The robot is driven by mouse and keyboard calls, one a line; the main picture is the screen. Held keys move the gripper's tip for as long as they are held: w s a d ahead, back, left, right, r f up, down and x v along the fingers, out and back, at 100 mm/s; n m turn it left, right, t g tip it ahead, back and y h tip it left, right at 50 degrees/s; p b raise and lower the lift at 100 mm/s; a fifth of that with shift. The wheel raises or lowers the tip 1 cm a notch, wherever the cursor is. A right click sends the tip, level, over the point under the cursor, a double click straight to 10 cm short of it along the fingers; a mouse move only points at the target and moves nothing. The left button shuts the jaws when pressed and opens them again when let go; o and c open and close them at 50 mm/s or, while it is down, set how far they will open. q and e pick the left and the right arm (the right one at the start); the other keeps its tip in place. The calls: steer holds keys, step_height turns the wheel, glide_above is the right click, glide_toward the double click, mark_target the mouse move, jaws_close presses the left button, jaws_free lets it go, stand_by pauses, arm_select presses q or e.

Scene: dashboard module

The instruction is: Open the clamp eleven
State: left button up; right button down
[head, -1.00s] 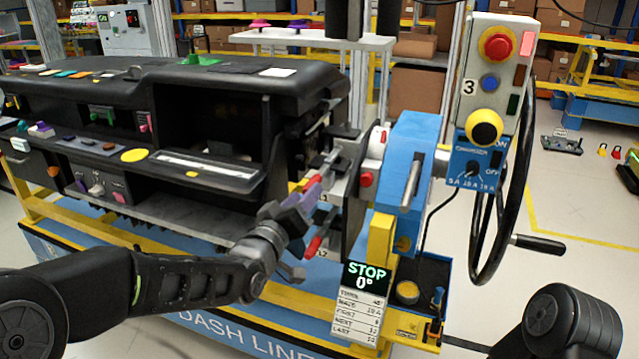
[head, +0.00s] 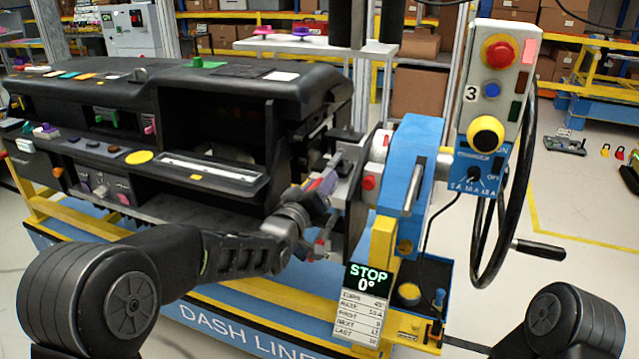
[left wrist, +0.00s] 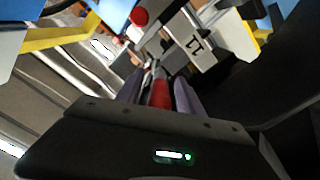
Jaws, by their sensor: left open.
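My left gripper (head: 322,190) reaches in from the left to the clamps at the near end of the dashboard module. In the left wrist view its two purple-grey fingers (left wrist: 158,88) are open, on either side of a red clamp handle (left wrist: 159,94). Whether they touch the handle is unclear. A pale plate (left wrist: 205,48) beside it carries a label that looks like 11, seen tilted. Another red tip (left wrist: 139,17) shows beyond. In the head view a red handle (head: 319,246) shows below the gripper, and my arm partly hides the clamps. My right gripper is out of view.
The black dashboard module (head: 190,90) lies left of a blue fixture (head: 415,160). A display (head: 368,277) reads STOP 0°. A control box (head: 492,85) and a black handwheel (head: 485,270) stand at the right.

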arm_select(q)
jaws_close()
stand_by(0.4)
stand_by(0.9)
